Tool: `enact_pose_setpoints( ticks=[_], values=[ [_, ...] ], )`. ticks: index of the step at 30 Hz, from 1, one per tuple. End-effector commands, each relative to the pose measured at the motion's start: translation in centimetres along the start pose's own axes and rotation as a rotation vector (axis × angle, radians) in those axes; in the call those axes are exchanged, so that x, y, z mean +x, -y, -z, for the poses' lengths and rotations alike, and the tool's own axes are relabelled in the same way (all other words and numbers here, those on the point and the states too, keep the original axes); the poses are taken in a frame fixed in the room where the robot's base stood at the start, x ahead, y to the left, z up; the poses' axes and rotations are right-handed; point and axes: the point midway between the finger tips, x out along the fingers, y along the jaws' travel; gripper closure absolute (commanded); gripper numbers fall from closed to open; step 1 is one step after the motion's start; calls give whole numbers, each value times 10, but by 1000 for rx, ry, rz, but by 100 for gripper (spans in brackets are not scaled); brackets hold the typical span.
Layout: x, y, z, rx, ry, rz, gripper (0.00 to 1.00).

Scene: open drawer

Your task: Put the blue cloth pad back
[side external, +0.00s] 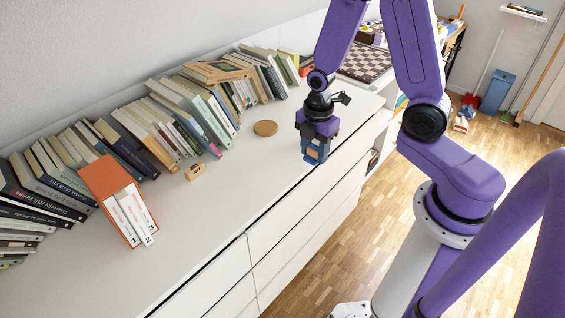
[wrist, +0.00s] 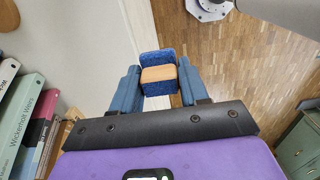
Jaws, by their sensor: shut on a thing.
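The blue cloth pad (wrist: 157,57) shows in the wrist view as a small blue textured block with a tan wooden-looking piece (wrist: 158,74) against it. My gripper (wrist: 158,85) is shut on it, with one blue finger on each side. In the side view my gripper (side external: 314,152) points down at the front edge of the white dresser (side external: 215,225), right of its middle. The held pad is small there and partly hidden by the fingers. I cannot tell whether its underside touches anything.
Rows of books (side external: 170,120) line the wall side of the dresser top. An orange-covered book set (side external: 118,200), a small wooden block (side external: 195,171) and a round cork disc (side external: 265,128) stand on it. The dresser top's front strip is clear. Wooden floor (side external: 395,190) lies beyond the edge.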

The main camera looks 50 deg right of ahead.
Motion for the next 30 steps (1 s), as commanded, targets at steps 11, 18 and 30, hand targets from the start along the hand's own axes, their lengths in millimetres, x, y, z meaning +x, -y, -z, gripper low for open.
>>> enact_pose_setpoints(
  ticks=[11, 18, 30],
  values=[
    [38, -68, -1, 1, 0, 3, 84],
    [68, -92, -1, -1, 0, 1, 84],
    [97, -108, -1, -1, 0, 2, 84]
  ],
)
